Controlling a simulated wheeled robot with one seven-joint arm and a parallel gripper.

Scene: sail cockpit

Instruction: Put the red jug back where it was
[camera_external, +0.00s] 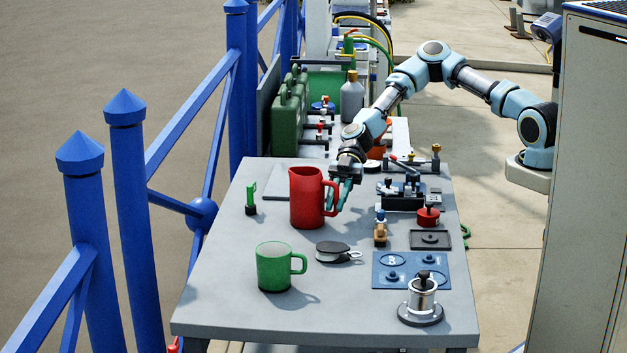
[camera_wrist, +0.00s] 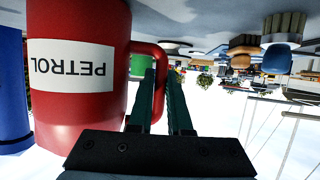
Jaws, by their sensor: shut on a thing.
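The red jug (camera_external: 307,198) stands upright at the back middle of the grey table (camera_external: 220,296), its handle to the right. I cannot tell whether its base touches the table or hangs just above it. My gripper (camera_external: 341,192) is at the handle, with its teal fingers shut on it. In the wrist view the jug (camera_wrist: 112,88) fills the left side, upside down in the picture, with a white PETROL label. There the fingers of my gripper (camera_wrist: 167,88) lie on either side of the red handle.
A green mug (camera_external: 273,267) and a black pulley block (camera_external: 333,247) stand in front of the jug. A small green-and-black item (camera_external: 251,199) is to its left. A blue panel (camera_external: 390,272), a silver winch (camera_external: 421,299) and a red knob (camera_external: 428,216) crowd the right. The table's front left is clear.

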